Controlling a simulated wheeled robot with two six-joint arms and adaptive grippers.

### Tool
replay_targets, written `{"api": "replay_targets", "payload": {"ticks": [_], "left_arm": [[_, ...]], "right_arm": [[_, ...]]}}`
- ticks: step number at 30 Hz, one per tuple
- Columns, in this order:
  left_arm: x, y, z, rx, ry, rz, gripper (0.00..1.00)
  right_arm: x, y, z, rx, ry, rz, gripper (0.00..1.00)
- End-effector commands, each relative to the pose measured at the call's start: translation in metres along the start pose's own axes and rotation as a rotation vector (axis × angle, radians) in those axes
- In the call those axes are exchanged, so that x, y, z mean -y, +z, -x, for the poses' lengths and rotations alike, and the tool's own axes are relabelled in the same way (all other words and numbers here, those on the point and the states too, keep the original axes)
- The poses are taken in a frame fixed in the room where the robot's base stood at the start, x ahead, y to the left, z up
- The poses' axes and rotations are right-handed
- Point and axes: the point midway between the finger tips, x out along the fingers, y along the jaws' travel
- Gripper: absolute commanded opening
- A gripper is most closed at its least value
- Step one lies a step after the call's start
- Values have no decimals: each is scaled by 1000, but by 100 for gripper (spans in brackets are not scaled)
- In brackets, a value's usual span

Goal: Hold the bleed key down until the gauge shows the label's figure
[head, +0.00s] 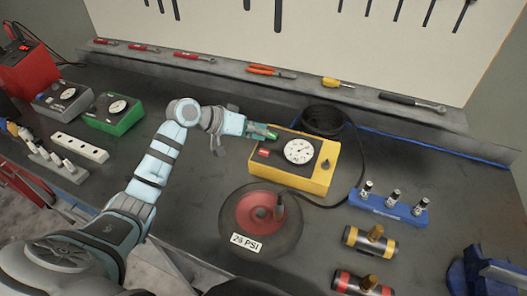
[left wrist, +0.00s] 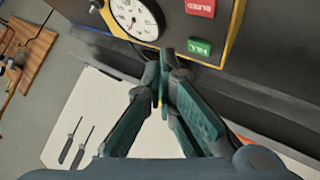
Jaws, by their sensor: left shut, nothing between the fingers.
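The yellow inflator box (head: 316,187) stands mid-bench with a round white gauge (head: 299,151); its needle is too small to read surely. The red bleed key (head: 264,153) is left of the gauge and shows in the left wrist view (left wrist: 201,7), uncovered. The green FILL key (left wrist: 199,47) is beside it. My left gripper (head: 273,135) is shut and empty; its fingertips (left wrist: 166,62) appear near the box edge beside the green key, and I cannot tell if they touch anything. The label (head: 247,242) on the wheel seems to read 28 PSI. My right gripper is not visible.
The wheel (head: 285,232) lies in front of the box, with a black hose (head: 357,150) behind and right. A blue valve rack (head: 388,208) and brass fittings (head: 370,242) are right. A green gauge box (head: 113,111) and white block (head: 80,147) are left. A tool ledge (head: 230,72) runs behind.

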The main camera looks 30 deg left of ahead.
Motion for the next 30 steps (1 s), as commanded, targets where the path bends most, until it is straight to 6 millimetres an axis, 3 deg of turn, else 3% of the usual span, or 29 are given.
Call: {"api": "replay_targets", "payload": {"ticks": [8,11,13,15,18,24,27,30], "left_arm": [[0,0,0,0,0,0,0],[-5,-4,7,9,-2,5,0],[-13,-11,17,23,1,36,0],[-21,-13,25,39,8,276,0],[-28,-12,30,57,11,680,0],[-31,-8,28,79,6,1324,0],[-31,-7,27,82,1,1466,0],[-31,-7,27,82,0,1503,0]], "right_arm": [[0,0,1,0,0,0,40],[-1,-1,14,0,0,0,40],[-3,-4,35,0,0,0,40],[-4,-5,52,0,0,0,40],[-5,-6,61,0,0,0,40],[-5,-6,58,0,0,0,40],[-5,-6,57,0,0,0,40],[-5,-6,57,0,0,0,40]]}}
